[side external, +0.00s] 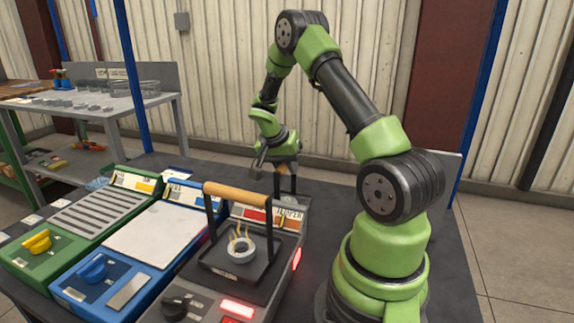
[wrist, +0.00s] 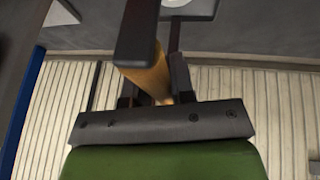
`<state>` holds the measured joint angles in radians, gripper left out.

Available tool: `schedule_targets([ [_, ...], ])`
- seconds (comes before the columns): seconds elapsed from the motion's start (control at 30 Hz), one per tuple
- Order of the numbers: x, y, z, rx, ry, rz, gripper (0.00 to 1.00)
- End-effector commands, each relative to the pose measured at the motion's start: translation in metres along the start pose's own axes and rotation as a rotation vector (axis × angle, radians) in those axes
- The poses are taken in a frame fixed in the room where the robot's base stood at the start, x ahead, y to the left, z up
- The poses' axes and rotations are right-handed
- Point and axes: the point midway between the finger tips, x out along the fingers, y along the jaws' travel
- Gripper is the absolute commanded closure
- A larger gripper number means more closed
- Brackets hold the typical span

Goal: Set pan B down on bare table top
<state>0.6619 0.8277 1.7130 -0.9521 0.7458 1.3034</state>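My gripper (side external: 279,172) is low behind the temper station, pointing down. In the wrist view, its dark fingers (wrist: 157,88) are on either side of a wooden handle (wrist: 152,72) and appear closed on it. This handle belongs to a dark pan, whose upright (side external: 293,184) shows behind the station in the side view. A pale round piece (wrist: 190,4) shows below the handle. The station hides the pan's bottom, so I cannot tell whether it touches the table. No letter is readable on this pan.
Another wooden-handled pan (side external: 214,268) with a pale ring (side external: 241,250) sits on the temper station (side external: 205,300), which has lit red panels. Blue (side external: 122,275) and green (side external: 62,225) stations stand to the left. Bare dark table (side external: 330,190) lies behind and right of the gripper.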

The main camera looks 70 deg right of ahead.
Motion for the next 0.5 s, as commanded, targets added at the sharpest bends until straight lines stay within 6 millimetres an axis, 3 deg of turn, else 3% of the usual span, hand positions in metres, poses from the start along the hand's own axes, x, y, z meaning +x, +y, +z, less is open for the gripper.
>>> schedule_targets([
  [0.03,0.0001,0.0000,0.0000,0.000,0.000,0.000,0.68],
  [0.1,0.0000,0.0000,-0.0001,0.000,0.000,0.000,0.52],
  [0.37,-0.0004,0.0001,-0.0002,0.000,0.000,0.000,0.52],
  [0.5,-0.0098,0.0002,-0.0017,0.000,0.003,-0.001,0.52],
])
